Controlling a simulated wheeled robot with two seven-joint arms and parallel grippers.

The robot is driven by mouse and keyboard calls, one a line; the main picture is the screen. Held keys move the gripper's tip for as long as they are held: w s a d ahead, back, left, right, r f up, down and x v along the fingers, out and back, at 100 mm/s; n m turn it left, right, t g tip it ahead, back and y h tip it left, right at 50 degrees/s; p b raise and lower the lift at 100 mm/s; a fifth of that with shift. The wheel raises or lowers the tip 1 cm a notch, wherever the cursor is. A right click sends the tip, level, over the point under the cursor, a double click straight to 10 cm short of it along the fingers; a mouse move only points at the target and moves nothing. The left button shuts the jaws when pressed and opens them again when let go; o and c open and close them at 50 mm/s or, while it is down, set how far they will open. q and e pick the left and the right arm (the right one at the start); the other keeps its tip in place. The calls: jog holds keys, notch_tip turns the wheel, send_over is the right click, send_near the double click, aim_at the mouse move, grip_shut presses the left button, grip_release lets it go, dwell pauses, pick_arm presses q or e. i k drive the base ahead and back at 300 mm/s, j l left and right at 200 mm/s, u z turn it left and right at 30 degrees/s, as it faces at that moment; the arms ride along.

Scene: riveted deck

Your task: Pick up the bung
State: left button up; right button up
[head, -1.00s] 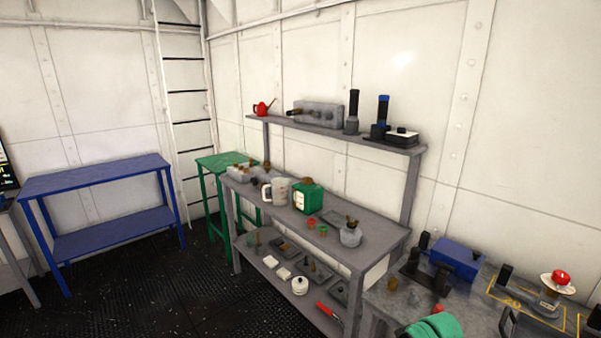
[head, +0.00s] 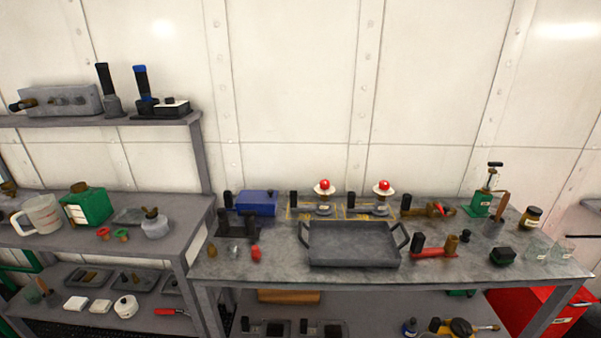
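I cannot tell for certain which thing is the bung. Three small stopper-like pieces stand on the left front of the grey workbench: a brown one (head: 212,250), a grey one (head: 233,251) and a red one (head: 255,253). Two small cup-like pieces, one with a red rim (head: 103,233) and one with a green rim (head: 122,235), sit on the shelved bench at the left. Neither of my grippers shows in the head view.
A grey two-handled tray (head: 352,246) fills the middle of the workbench (head: 290,273). Behind it are a blue box (head: 257,202) and two red-topped devices. A red clamp-like tool (head: 434,252), a green pump (head: 484,196) and glass beakers (head: 537,250) stand at the right. A red chest (head: 545,309) is below.

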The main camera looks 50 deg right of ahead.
aim_at(467, 233)
jog(key=z, duration=2.55)
